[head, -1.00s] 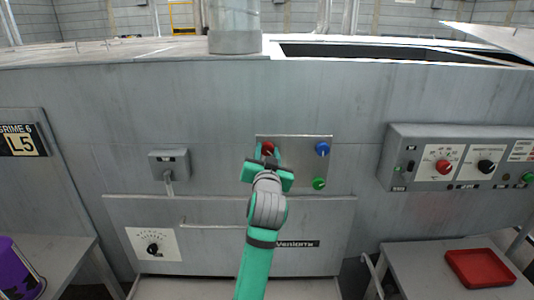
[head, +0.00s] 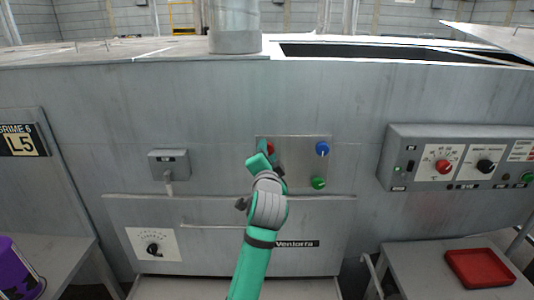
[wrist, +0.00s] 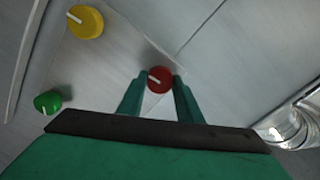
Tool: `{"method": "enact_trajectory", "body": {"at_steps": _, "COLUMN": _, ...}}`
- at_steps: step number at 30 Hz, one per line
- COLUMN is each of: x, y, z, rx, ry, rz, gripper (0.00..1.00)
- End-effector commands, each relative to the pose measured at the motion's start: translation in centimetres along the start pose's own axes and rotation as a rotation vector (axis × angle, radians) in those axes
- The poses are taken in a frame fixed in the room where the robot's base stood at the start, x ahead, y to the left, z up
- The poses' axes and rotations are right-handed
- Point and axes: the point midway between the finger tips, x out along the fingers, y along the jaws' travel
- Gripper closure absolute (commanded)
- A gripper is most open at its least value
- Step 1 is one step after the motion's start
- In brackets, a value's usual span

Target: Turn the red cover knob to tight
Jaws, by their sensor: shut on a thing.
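The red cover knob (head: 270,148) is at the upper left of a small metal panel (head: 295,150) on the machine's front. My gripper (head: 267,153) reaches up to it and partly covers it in the head view. In the wrist view the red knob (wrist: 160,80) sits between my two green fingertips (wrist: 158,78), which are shut on its sides. The knob's white pointer mark points toward the upper left of the wrist view. No tight or loose marking is readable.
The panel also bears a blue knob (head: 322,149), a green knob (head: 319,183) and a yellow knob (wrist: 85,21). A control box (head: 462,158) with its own red and black knobs projects at the right. A drawer handle (head: 220,226) lies below.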

Motion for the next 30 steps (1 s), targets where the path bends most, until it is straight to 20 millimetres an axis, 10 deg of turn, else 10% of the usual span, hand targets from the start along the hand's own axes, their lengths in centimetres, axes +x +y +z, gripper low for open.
{"method": "enact_trajectory", "body": {"at_steps": 17, "x": 0.02, "y": 0.09, "z": 0.26, "rx": 0.028, "ry": -0.005, "rz": 0.002, "gripper": 0.9}}
{"method": "enact_trajectory", "body": {"at_steps": 18, "x": 0.02, "y": 0.09, "z": 0.26, "rx": 0.028, "ry": -0.005, "rz": 0.002, "gripper": 0.58}}
{"method": "enact_trajectory", "body": {"at_steps": 19, "x": 0.02, "y": 0.09, "z": 0.25, "rx": 0.028, "ry": -0.005, "rz": 0.002, "gripper": 0.51}}
{"method": "enact_trajectory", "body": {"at_steps": 30, "x": -0.29, "y": 0.04, "z": 0.08, "rx": 0.028, "ry": -0.001, "rz": 0.001, "gripper": 0.49}}
